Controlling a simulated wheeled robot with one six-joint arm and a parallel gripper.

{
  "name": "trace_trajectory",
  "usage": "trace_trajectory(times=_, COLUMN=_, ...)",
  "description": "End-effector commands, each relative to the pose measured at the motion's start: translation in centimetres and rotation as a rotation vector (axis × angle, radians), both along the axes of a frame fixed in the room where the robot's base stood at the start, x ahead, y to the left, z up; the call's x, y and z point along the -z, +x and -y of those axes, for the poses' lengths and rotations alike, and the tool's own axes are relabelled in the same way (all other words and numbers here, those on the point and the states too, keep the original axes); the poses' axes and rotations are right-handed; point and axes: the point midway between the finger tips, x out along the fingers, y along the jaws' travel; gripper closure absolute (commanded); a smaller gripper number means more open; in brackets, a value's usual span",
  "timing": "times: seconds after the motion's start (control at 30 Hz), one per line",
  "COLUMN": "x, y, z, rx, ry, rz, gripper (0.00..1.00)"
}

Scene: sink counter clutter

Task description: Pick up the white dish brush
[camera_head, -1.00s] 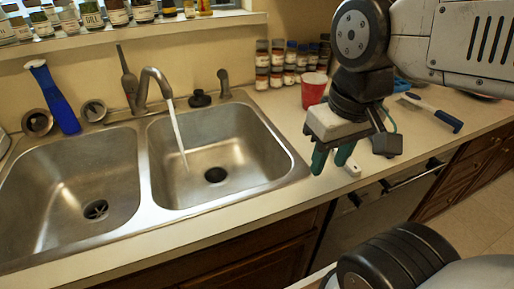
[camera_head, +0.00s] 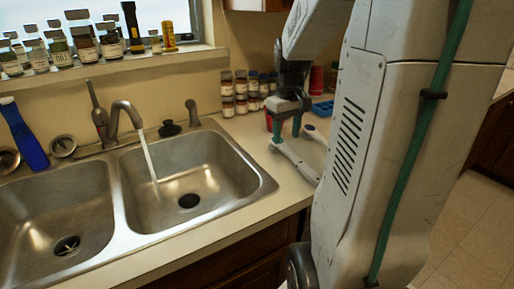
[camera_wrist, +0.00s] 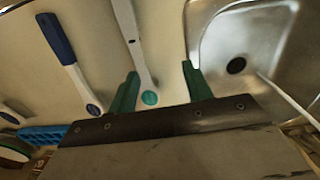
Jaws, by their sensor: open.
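The white dish brush (camera_head: 295,160) lies on the counter to the right of the sink, with part of it hidden behind my arm. In the wrist view, a long white brush (camera_wrist: 139,52) with a teal disc at its near end lies between my fingers, closer to the left finger. My gripper (camera_head: 286,139) is open and empty, pointing down over the disc end of the brush. In the wrist view, its green fingers (camera_wrist: 160,70) stand apart. I cannot tell whether a finger touches the brush.
A blue-handled white brush (camera_wrist: 58,40) lies beside the white one. The steel sink (camera_head: 220,160) with running water is close on the left. Spice jars (camera_head: 240,92), a red cup (camera_head: 268,121) and a blue rack (camera_head: 322,108) stand behind.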

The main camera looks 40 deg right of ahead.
Motion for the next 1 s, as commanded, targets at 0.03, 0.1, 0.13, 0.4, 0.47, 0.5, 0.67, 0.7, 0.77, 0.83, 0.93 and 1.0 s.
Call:
trace_trajectory(times=0.03, x=0.7, y=-0.1, z=1.8, rx=0.015, ry=0.005, rz=-0.006, gripper=0.5)
trace_trajectory(times=0.1, x=1.4, y=-0.3, z=3.3, rx=0.023, ry=0.008, rz=-0.009, gripper=0.5)
trace_trajectory(times=0.13, x=1.6, y=-0.4, z=3.8, rx=0.025, ry=0.009, rz=-0.01, gripper=0.5)
trace_trajectory(times=0.4, x=4.3, y=-0.4, z=4.6, rx=0.026, ry=0.011, rz=-0.012, gripper=0.5)
trace_trajectory(times=0.47, x=4.9, y=-0.3, z=4.6, rx=0.026, ry=0.01, rz=-0.012, gripper=0.5)
trace_trajectory(times=0.5, x=5.4, y=-0.3, z=4.6, rx=0.026, ry=0.011, rz=-0.012, gripper=0.5)
trace_trajectory(times=0.67, x=7.8, y=0.0, z=4.7, rx=0.026, ry=0.011, rz=-0.013, gripper=0.5)
trace_trajectory(times=0.7, x=8.4, y=0.0, z=4.7, rx=0.026, ry=0.011, rz=-0.013, gripper=0.5)
trace_trajectory(times=0.77, x=9.1, y=0.1, z=4.7, rx=0.026, ry=0.01, rz=-0.012, gripper=0.5)
trace_trajectory(times=0.83, x=9.6, y=0.0, z=4.7, rx=0.026, ry=0.01, rz=-0.011, gripper=0.5)
trace_trajectory(times=0.93, x=9.8, y=0.1, z=4.7, rx=0.026, ry=0.009, rz=-0.009, gripper=0.5)
trace_trajectory(times=1.0, x=9.8, y=0.1, z=4.7, rx=0.027, ry=0.009, rz=-0.009, gripper=0.5)
